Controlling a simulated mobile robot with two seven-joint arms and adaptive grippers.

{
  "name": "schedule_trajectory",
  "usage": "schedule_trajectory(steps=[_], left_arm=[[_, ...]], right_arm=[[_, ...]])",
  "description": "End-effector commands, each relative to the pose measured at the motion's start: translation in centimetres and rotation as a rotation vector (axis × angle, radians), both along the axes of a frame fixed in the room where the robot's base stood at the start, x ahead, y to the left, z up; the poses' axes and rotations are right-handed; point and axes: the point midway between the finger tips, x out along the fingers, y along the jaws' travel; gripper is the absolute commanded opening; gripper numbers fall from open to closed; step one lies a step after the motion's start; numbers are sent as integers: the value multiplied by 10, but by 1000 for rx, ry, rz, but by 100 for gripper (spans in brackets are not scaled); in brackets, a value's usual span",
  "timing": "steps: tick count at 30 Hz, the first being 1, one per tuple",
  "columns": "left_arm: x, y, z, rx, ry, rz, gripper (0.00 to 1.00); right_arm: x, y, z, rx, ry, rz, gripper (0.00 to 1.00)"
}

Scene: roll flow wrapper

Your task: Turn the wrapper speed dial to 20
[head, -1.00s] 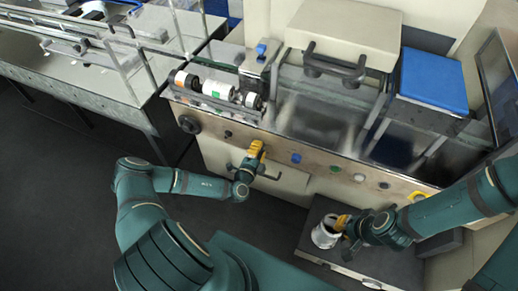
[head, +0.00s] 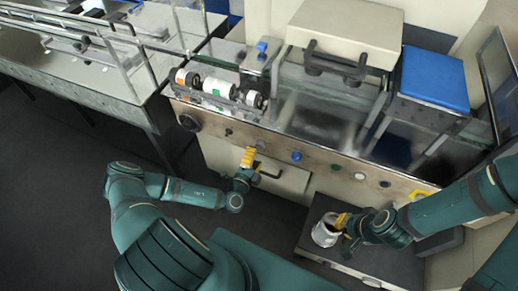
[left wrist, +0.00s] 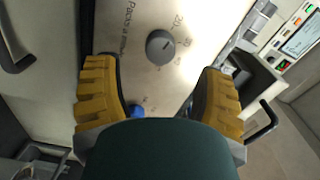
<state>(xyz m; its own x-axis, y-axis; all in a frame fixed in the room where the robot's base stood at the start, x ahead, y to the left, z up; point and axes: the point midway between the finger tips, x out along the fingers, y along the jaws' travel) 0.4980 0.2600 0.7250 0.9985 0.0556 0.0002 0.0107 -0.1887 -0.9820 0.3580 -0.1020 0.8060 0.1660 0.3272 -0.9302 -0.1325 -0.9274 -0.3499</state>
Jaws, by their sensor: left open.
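The speed dial (left wrist: 160,47) is a grey round knob with a pointer line, on the pale metal panel marked "Packs a minute" in the left wrist view. My left gripper (head: 248,158) is in front of the machine's front panel. In the left wrist view its yellow fingers (left wrist: 158,97) are wide apart, with the dial beyond them and untouched. My right gripper (head: 343,222) is at the rim of a white can (head: 326,230); whether it grips the can is unclear.
The panel carries a large black knob (head: 189,122), a blue button (head: 296,156), a green button (head: 335,167) and a white button (head: 359,176). A drawer-like front (head: 285,182) with a dark handle is below. The can stands on a dark platform (head: 318,208).

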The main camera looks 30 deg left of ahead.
Motion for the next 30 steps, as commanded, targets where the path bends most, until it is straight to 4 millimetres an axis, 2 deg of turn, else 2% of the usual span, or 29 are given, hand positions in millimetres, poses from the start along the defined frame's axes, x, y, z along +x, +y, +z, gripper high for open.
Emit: schedule_trajectory(steps=[1, 6, 12, 30], left_arm=[[-11, 0, 0, -2, 3, 0, 69], [-43, -2, 0, -2, 1, 1, 69], [-65, -4, 0, -1, 1, 0, 69], [-70, -5, 0, -1, 0, -1, 69]], right_arm=[[0, 0, 0, 0, 0, 0, 0], [0, 0, 0, 0, 0, 0, 0], [0, 0, 0, 0, 0, 0, 0], [0, 0, 0, 0, 0, 0, 0]])
